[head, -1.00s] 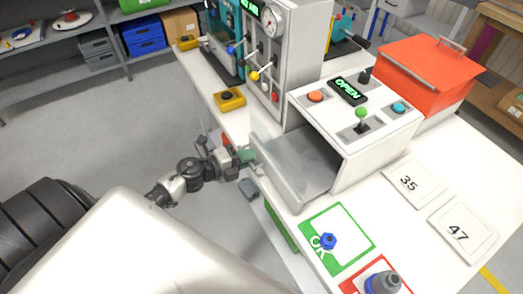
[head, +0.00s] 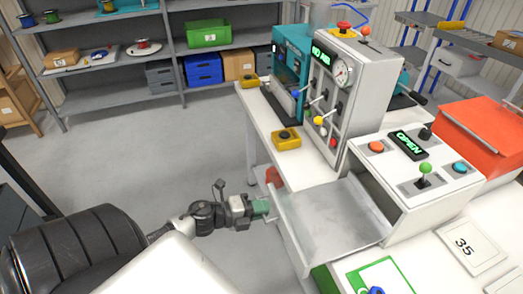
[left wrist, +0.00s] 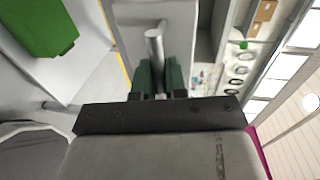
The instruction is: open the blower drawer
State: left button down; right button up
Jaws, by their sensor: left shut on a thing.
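The blower (head: 420,185) is a white box with an OPEN display, coloured buttons and a green-tipped lever on top. Its grey drawer (head: 335,225) sticks far out of the front towards the left, and its inside looks empty. My left gripper (head: 262,207) is at the drawer's outer end, shut on the drawer handle. In the left wrist view, the green fingertips of this gripper (left wrist: 158,78) close around the metal handle bar (left wrist: 154,45) in front of the drawer front. My right gripper does not show.
A tall control unit (head: 352,95) with a NO AIR display stands beside the blower. A yellow button box (head: 286,138) sits near the table edge. An orange-red box (head: 490,135) is at the right. Open floor (head: 150,150) lies left of the table, before the shelves.

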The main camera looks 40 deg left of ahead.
pick_arm(q)
jog(key=c, duration=1.2)
grip_release()
jog(key=b+v, duration=0.1)
jog(key=v, duration=0.9)
jog(key=shift+s+a, duration=0.25)
jog(key=shift+s, duration=0.05)
